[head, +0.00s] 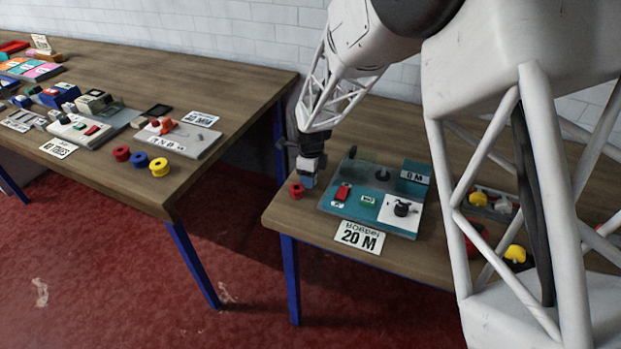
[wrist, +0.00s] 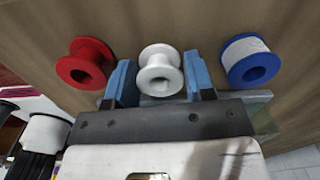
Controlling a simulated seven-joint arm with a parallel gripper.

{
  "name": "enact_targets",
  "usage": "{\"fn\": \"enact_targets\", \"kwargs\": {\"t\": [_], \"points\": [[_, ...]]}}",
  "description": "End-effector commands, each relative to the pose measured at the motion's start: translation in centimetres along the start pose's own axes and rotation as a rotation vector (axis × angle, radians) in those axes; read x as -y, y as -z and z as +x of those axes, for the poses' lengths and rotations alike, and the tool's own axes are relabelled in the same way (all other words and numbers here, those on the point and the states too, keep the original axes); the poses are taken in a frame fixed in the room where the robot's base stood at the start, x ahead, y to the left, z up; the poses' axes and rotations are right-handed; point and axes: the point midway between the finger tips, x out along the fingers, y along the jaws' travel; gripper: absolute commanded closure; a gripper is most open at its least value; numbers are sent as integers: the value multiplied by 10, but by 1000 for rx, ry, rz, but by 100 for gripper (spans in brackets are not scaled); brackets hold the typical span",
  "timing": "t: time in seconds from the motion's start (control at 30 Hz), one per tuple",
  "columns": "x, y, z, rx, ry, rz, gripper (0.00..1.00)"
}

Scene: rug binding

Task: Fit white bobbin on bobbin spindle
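The white bobbin (wrist: 160,72) sits between the two blue fingers of my gripper (wrist: 160,78) in the wrist view. The fingers are close to it on both sides; I cannot tell whether they press on it. In the head view my gripper (head: 308,178) is low over the table, at the left edge of the teal bobbin station (head: 345,208). The white bobbin is hidden there. On the station, a dark round fitting with a short post (head: 383,175) stands at the back, and a dark part (head: 403,209) sits on a white plate. I cannot tell which is the bobbin spindle.
A red bobbin (wrist: 86,63) stands left of my gripper and a blue-and-white bobbin (wrist: 250,60) right of it in the wrist view. A "20 M" card (head: 359,238) lies before the station. Another table (head: 150,70) at left holds several parts. A floor gap separates the tables.

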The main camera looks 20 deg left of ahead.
Motion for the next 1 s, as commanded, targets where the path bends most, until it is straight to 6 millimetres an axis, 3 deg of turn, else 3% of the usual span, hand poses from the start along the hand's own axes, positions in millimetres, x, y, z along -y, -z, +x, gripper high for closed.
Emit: {"fn": "enact_targets", "kwargs": {"t": [0.03, 0.2, 0.63, 0.93, 1.0], "points": [[0, 0, 0, 0, 0, 0, 59], [0, 0, 0, 0, 0, 0, 84], [0, 0, -6, 1, 1, 0, 84], [1, 0, -37, 2, 3, 0, 84], [-7, 4, -36, 0, 0, 0, 84]]}}
